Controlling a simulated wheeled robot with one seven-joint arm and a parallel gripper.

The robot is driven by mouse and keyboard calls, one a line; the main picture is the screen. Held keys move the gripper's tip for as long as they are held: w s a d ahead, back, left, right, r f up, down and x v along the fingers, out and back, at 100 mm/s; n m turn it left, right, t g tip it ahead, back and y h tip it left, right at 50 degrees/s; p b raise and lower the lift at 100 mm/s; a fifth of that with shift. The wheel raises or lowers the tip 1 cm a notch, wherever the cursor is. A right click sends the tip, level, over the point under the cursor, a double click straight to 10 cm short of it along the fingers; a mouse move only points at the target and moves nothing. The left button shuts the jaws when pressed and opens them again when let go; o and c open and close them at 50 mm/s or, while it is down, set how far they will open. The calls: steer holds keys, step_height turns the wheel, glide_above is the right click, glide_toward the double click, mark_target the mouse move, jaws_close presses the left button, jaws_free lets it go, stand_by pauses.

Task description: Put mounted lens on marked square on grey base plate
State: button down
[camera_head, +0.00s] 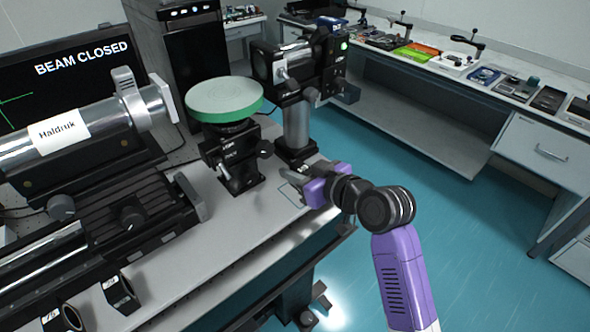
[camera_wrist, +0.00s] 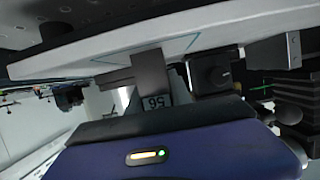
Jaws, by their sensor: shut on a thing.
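My gripper (camera_head: 297,181) is over the front right part of the grey base plate (camera_head: 245,228), beside the marked square (camera_head: 289,192), whose thin blue outline is partly covered. It is shut on a dark mounted lens, largely hidden in the head view. In the wrist view a dark, narrow piece of the mounted lens (camera_wrist: 151,70) with a small pale number label shows in front of my gripper, close to the plate. The square's outline (camera_wrist: 190,46) also shows there, beside the held piece. I cannot tell whether the lens touches the plate.
A stage with a round green-rimmed top (camera_head: 224,98) and a black device on a post (camera_head: 297,125) stand close behind my gripper. Two dark labelled mounts (camera_head: 119,295) are at the lower left. A silver tube (camera_head: 90,128) lies at left. The plate's right edge is close.

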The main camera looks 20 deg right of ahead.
steer(key=shift+f, duration=0.15)
steer(key=c, duration=1.2)
jaws_free()
steer(key=shift+o, duration=0.2)
steer(key=shift+s+d+r, duration=0.1)
steer(key=shift+s+r, duration=0.1)
steer(key=shift+r, duration=0.05)
steer(key=v, duration=1.1)
steer(key=shift+s+r, duration=0.15)
steer(key=shift+s, duration=0.1)
